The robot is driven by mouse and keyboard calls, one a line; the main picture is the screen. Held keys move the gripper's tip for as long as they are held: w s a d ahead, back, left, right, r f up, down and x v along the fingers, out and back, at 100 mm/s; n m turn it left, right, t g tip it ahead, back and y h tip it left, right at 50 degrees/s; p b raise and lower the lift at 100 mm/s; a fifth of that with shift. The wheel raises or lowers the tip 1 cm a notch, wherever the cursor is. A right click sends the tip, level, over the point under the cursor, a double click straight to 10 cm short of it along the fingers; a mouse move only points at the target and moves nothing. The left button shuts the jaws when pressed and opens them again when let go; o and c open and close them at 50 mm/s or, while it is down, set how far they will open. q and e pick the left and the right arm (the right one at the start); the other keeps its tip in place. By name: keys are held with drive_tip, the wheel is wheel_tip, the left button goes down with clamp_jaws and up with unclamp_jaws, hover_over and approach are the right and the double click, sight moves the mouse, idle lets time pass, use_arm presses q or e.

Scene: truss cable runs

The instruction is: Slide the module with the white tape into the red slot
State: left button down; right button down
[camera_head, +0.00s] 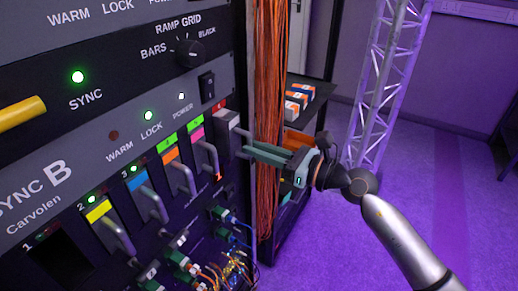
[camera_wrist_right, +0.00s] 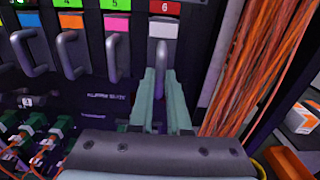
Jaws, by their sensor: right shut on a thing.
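The module with the white tape (camera_head: 229,119) is in the slot under the red label 6 (camera_head: 219,104), at the right end of the rack row. In the right wrist view its white tape (camera_wrist_right: 163,29) faces me under the red label (camera_wrist_right: 165,8). I cannot tell whether its front is flush with its neighbours. My right gripper (camera_head: 246,143) reaches in from the right, shut on this module's grey handle (camera_wrist_right: 162,55). The fingers hide the handle's lower part. My left gripper is not in view.
Modules with yellow (camera_head: 98,211), blue (camera_head: 139,180), orange (camera_head: 171,154) and pink (camera_head: 196,133) tape sit to the left. Slot 1 (camera_head: 62,258) looks dark and empty. Orange cables (camera_head: 268,90) hang close to the right. Plugs and cables (camera_head: 190,265) crowd below.

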drive_tip(key=shift+w+a, duration=0.1)
drive_tip(key=shift+x, duration=1.8)
drive_tip(key=shift+r, duration=0.1)
drive_tip(key=c, duration=1)
unclamp_jaws()
drive_tip(key=shift+a, duration=0.1)
drive_tip(key=shift+o, duration=1)
